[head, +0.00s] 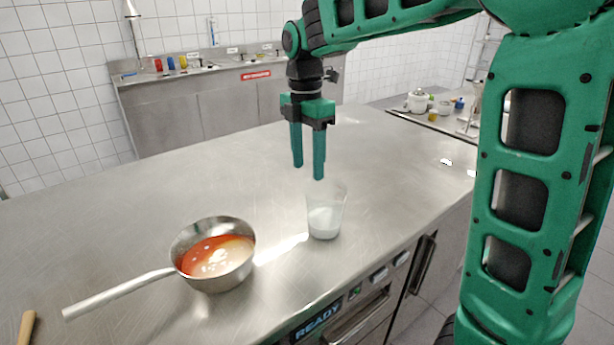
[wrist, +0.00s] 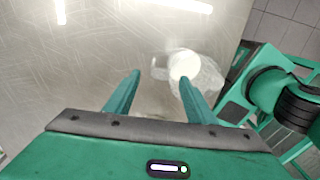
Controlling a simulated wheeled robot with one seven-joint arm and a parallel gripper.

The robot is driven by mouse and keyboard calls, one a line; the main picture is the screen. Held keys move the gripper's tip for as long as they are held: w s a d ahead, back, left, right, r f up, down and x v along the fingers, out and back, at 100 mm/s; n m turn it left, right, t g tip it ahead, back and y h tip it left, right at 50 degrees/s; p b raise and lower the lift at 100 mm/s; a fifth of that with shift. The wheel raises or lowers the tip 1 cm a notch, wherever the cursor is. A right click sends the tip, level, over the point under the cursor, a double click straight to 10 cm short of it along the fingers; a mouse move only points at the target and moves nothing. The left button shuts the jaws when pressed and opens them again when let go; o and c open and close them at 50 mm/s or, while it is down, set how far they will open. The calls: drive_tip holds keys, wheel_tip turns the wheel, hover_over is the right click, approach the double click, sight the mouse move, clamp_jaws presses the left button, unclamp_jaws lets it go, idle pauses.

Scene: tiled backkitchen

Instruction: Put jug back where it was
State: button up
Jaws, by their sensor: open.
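The jug (head: 325,221) is a clear container with white liquid in its bottom. It stands upright on the steel worktop, right of the saucepan. In the wrist view the jug (wrist: 207,82) lies right of centre, partly behind the right finger, with its white contents showing. My gripper (head: 308,172) is open and empty, pointing down. In the head view its fingertips appear just above the jug's rim, towards its left. In the wrist view my gripper (wrist: 160,76) has nothing between its fingers. I cannot tell whether a finger touches the jug.
A steel saucepan (head: 177,246) with red-orange and white contents stands left of the jug, handle to the lower left. A wooden handle (head: 27,327) shows at the lower left. The steel worktop (head: 130,205) is clear at the left and back. Its front edge is near the jug.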

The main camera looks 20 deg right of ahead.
wheel_tip(320, 180, up, 7)
drive_tip(key=shift+w+r, duration=0.2)
drive_tip(key=s+d+f+m, duration=0.5)
drive_tip(key=s+d+m, duration=0.1)
drive_tip(key=s+m, duration=0.3)
drive_tip(key=s+d+f+m, duration=0.5)
drive_tip(key=s+d+m, duration=0.2)
drive_tip(key=s+m, duration=0.2)
drive_tip(key=s+d+f+m, duration=0.6)
drive_tip(key=s+m, duration=0.4)
drive_tip(key=s, duration=0.2)
drive_tip(key=shift+d+t, duration=0.25)
drive_tip(key=shift+t, duration=0.05)
